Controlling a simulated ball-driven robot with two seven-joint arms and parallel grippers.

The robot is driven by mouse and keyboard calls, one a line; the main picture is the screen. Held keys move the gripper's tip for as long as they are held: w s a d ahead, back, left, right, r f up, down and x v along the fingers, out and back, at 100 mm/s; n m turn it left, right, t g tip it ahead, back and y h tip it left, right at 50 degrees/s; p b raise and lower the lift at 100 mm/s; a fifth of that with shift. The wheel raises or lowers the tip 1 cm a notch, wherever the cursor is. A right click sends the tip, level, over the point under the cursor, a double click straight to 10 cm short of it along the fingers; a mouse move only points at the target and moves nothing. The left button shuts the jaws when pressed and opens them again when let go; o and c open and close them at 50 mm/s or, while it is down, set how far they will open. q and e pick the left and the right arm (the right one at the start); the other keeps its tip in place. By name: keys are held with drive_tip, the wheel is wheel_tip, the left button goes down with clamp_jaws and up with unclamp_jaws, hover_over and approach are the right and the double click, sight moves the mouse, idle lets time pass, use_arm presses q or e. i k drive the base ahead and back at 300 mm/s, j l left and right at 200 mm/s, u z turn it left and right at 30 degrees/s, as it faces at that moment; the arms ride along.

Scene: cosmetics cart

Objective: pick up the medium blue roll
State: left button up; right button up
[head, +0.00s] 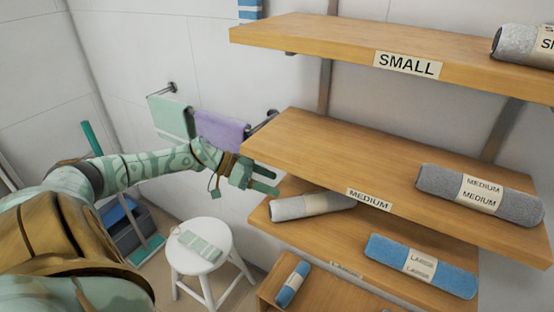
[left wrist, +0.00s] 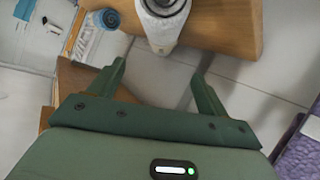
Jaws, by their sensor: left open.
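A small blue roll (head: 292,284) with a pale label lies on the low wooden surface at the bottom; its label is too small to read. A larger blue roll (head: 422,266) on the lower shelf has a label that seems to read LARGE. My left gripper (head: 268,184) is open and empty, beside the left end of the shelves, above and left of both blue rolls. In the left wrist view, the end of a light grey roll (left wrist: 165,18) shows ahead of the open fingers (left wrist: 162,64), and a blue roll end (left wrist: 108,18) shows beyond, lower down. My right gripper is out of view.
A grey roll marked MEDIUM (head: 480,195) lies on the middle shelf (head: 320,150). The light grey roll (head: 312,206) lies below it. A white stool (head: 200,252) with a folded towel, and hanging green and purple towels (head: 220,130), stand left of the shelves.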

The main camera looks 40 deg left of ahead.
sight(293, 283)
drive_tip(key=u, duration=1.15)
